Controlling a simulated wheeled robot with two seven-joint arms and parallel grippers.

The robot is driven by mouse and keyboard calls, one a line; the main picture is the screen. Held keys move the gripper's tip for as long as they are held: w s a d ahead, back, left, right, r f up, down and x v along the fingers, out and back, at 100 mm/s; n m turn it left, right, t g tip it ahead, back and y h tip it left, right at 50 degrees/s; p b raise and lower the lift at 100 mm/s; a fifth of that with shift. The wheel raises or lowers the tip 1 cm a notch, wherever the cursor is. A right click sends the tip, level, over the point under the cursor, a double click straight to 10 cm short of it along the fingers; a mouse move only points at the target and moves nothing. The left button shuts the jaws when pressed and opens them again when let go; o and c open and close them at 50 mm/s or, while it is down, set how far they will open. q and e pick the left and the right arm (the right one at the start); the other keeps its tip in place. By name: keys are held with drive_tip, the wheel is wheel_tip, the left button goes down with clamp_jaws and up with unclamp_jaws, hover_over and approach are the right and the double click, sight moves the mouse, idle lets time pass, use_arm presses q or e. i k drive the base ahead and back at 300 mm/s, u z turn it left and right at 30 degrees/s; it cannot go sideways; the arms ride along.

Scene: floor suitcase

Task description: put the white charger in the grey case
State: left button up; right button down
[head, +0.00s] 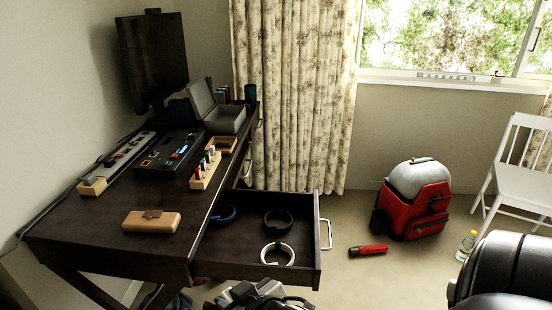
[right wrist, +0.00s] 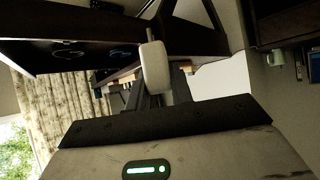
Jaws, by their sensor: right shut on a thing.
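My right gripper (head: 258,293) is at the bottom edge of the head view, in front of the open drawer. In the right wrist view it (right wrist: 155,90) is shut on a white, rounded block, which I take to be the white charger (right wrist: 155,65). The charger is held in the air; I cannot clearly make it out in the head view. The grey case (head: 226,119) stands with its lid raised at the back right of the dark desk, well beyond the gripper. My left gripper is not in view.
The open drawer (head: 308,263) holds a white ring-shaped coil (head: 278,254) and darker ones. The desk (head: 105,231) carries a tan box (head: 151,221), a black console (head: 170,151) and a monitor (head: 153,62). A red backpack (head: 418,208) and a red torch (head: 368,250) are on the floor.

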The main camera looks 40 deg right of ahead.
sight(228, 129)
drive_tip(key=z, duration=2.45)
drive_tip(key=i, duration=3.4)
drive_tip(key=u, duration=4.45)
